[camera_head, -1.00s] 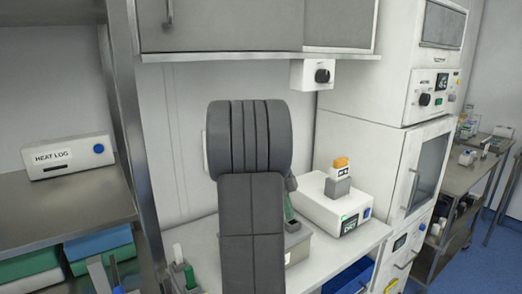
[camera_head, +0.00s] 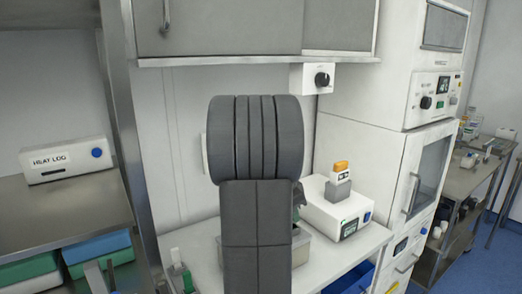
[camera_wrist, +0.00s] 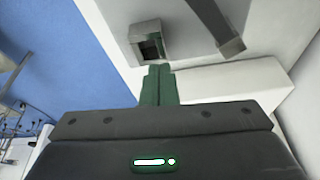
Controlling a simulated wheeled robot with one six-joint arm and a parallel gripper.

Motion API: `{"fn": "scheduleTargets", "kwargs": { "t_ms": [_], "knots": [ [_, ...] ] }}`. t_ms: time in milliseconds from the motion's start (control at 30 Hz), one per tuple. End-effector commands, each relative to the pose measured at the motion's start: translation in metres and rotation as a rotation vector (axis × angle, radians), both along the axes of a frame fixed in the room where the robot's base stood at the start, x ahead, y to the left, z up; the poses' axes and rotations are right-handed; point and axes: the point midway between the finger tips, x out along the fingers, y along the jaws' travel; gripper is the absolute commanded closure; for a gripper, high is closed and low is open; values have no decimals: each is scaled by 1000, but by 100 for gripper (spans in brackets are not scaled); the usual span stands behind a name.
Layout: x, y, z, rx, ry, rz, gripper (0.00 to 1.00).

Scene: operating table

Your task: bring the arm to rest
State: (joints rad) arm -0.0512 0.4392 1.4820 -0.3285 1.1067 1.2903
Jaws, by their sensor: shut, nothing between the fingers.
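My gripper (camera_wrist: 159,72) shows in the wrist view with its two green fingers pressed together and nothing between them. Its dark grey body fills the lower part of that view. In the head view my grey arm stands upright in the middle and hides most of the gripper. A small dark and green part shows at the arm's right edge, above the bench (camera_head: 345,254). The fingers touch nothing that I can see.
A white device with an orange-topped block (camera_head: 341,172) stands on the bench to the right of my arm. A tall white cabinet (camera_head: 425,165) is further right. A "HEAT LOG" box (camera_head: 65,160) sits on the left shelf. Wall cupboards (camera_head: 235,28) hang above.

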Motion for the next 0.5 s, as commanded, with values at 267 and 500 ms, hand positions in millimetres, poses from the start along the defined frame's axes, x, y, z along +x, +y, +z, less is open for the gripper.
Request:
{"fn": "scheduleTargets", "kwargs": {
  "t_ms": [267, 500],
  "knots": [
    [1, -2, -1, -15, -5, 115, 100],
    [2, -3, -1, -14, -4, 124, 100]
  ]
}}
